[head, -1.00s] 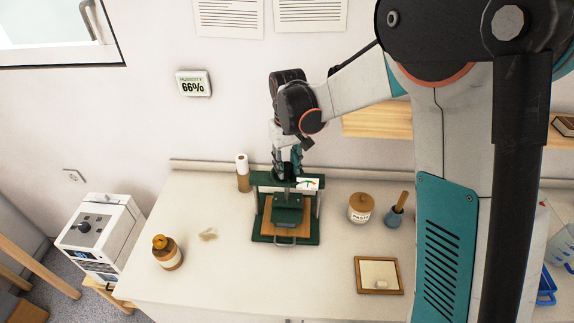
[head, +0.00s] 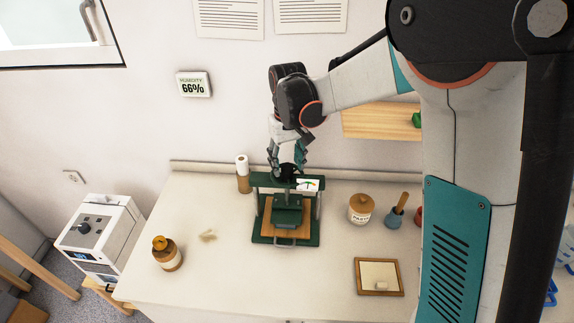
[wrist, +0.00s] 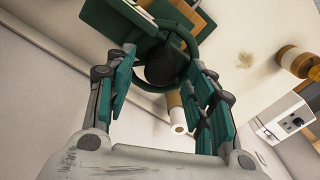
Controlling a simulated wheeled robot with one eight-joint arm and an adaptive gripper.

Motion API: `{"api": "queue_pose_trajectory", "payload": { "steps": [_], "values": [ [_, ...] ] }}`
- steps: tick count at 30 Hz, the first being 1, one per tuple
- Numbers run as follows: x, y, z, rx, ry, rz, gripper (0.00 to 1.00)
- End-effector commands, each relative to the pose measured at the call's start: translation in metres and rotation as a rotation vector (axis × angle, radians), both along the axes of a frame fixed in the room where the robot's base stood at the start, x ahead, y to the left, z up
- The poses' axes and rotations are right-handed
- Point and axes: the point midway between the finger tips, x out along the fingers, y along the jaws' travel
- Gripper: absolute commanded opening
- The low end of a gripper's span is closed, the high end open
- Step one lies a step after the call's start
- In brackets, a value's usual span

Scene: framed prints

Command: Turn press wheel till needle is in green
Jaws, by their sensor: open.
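The dark green press (head: 312,238) stands on the worktop with a wooden board in its bed. A white gauge (head: 307,184) with a green mark sits at the right of its top beam. The needle is too small to read for sure. The press wheel (head: 287,173), a green ring with a black hub, is on top and shows larger in the wrist view (wrist: 196,42). My gripper (head: 286,158) points down just above the wheel. Its teal fingers (wrist: 162,66) are spread apart on either side of the hub, holding nothing. Whether they touch the rim is unclear.
A paper roll (head: 242,172) stands close behind left of the press. A paste jar (head: 361,208) and a brush pot (head: 394,217) stand right, with a framed piece (head: 379,276) in front.

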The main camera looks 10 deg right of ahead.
Motion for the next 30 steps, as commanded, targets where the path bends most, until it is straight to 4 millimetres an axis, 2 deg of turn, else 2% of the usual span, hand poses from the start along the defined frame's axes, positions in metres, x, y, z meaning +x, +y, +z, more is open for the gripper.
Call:
{"api": "queue_pose_trajectory", "payload": {
  "steps": [9,15,21,30],
  "values": [
    [0.0,-0.001,0.065,0.0,0.0,0.0,0.49],
    [0.0,-0.001,0.092,0.0,0.0,0.0,0.49],
    [0.0,-0.001,0.102,0.0,0.0,0.0,0.49],
    [0.0,-0.001,0.102,0.0,0.0,0.0,0.49]
  ]
}}
